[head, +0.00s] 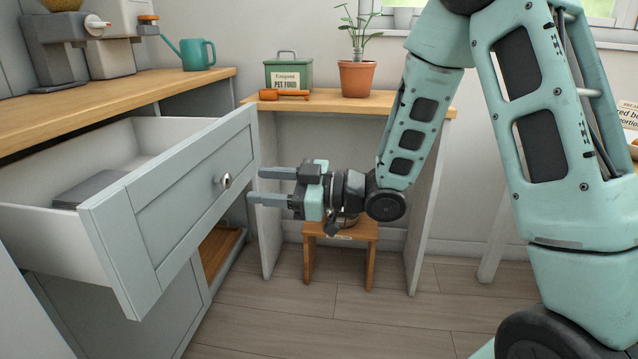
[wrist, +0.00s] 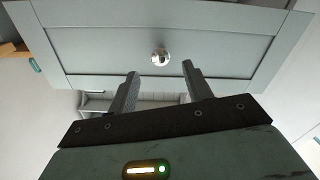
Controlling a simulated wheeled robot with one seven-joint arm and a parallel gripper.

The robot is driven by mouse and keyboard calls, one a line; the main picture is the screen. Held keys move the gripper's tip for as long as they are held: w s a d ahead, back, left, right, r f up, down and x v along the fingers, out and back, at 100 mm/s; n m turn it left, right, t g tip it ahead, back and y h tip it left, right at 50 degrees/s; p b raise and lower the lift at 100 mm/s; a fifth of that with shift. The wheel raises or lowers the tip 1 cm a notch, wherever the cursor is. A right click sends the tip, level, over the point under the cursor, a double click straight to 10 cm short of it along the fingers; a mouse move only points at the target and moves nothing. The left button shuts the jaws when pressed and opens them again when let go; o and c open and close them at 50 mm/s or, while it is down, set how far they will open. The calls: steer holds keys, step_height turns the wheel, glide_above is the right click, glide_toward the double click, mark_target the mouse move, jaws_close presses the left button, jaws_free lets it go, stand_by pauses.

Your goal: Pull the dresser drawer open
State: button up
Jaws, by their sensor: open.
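The dresser drawer (head: 185,205) stands pulled well out of the pale grey dresser, at the left of the head view. Its inside shows, with a flat grey item (head: 90,189) lying in it. A round metal knob (head: 226,181) sits on the drawer front. My gripper (head: 262,185) is open and empty, just right of the knob and apart from it. In the wrist view the knob (wrist: 161,57) lies beyond and between the open fingers (wrist: 160,80), in front of the drawer front (wrist: 190,40). Nothing is between the fingers.
A wooden counter (head: 60,113) runs above the drawer, holding a coffee machine (head: 105,50) and a teal watering can (head: 190,53). Behind my gripper are a small wooden stool (head: 340,238) and a desk (head: 400,101) with a plant (head: 356,75) and a green tin (head: 288,75).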

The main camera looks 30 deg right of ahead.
steer(key=p+v, duration=0.2)
steer(key=v, duration=0.8)
steer(key=shift+s+d, duration=0.3)
steer(key=w+a+f+m+g+h, duration=0.25)
steer(key=a+f+h, duration=0.25)
steer(key=a+h, duration=0.35)
steer(key=s+a+m+g+h, duration=0.2)
steer(key=s+a+g+h, duration=0.15)
steer(key=s, duration=0.85)
steer(key=s+a+m+g+h, duration=0.15)
steer(key=s+g, duration=0.35)
steer(key=s, duration=0.7)
step_height(320, 180, up, 32)
steer(key=p, duration=3.1)
steer(key=shift+p, duration=0.3)
